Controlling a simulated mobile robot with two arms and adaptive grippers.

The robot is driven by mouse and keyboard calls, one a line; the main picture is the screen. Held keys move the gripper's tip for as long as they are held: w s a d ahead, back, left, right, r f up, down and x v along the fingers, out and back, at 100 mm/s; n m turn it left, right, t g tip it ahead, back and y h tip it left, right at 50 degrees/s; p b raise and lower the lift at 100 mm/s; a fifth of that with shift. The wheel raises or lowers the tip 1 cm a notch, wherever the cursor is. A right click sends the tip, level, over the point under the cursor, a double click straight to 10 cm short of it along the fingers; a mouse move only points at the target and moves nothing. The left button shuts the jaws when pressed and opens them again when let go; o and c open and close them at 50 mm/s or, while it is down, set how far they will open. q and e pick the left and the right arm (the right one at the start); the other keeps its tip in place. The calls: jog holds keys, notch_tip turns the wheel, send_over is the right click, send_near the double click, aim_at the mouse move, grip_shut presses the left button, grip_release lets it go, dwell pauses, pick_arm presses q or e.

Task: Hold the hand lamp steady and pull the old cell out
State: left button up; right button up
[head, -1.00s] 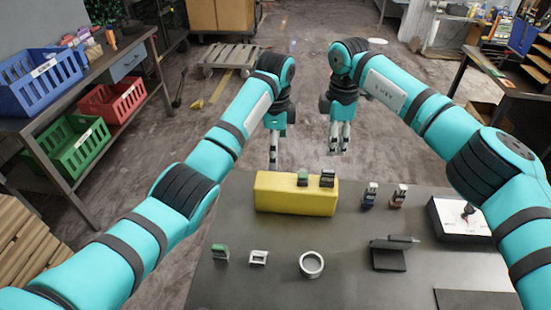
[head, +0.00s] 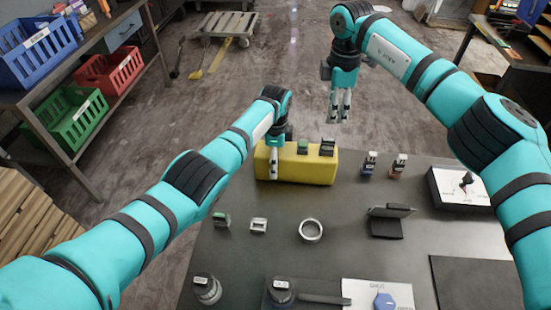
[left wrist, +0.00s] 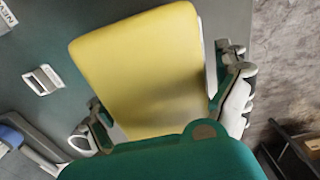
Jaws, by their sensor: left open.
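A large yellow block (head: 295,170), perhaps the hand lamp's body, lies at the back of the dark table. A green-topped piece (head: 303,147) and a black-topped piece (head: 328,147) stand at its back edge; I cannot tell which is the old cell. My left gripper (head: 273,165) is open at the block's left part. In the left wrist view the yellow block (left wrist: 150,70) shows between its spread fingers, with no clear grip. My right gripper (head: 340,108) hangs beyond the table's back edge, fingers apart and empty, away from the block.
Blue (head: 369,163) and brown (head: 399,166) small pieces stand right of the block. A green-topped piece (head: 221,220), white bracket (head: 258,225), metal ring (head: 301,230) and black stand (head: 388,228) lie nearer. Round dark items are in front.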

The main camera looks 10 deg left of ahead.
aim_at(329, 139)
pick_arm(q)
jog(key=shift+f, duration=0.35)
jog(key=c, duration=1.5)
jog(key=shift+c, duration=0.3)
pick_arm(e)
jog(key=shift+o, duration=0.6)
jog(key=shift+s+a, duration=0.1)
pick_arm(q)
jog(key=shift+s, duration=0.1)
pick_arm(e)
jog(key=shift+m, duration=0.7)
jog(key=shift+f, duration=5.65)
grip_shut()
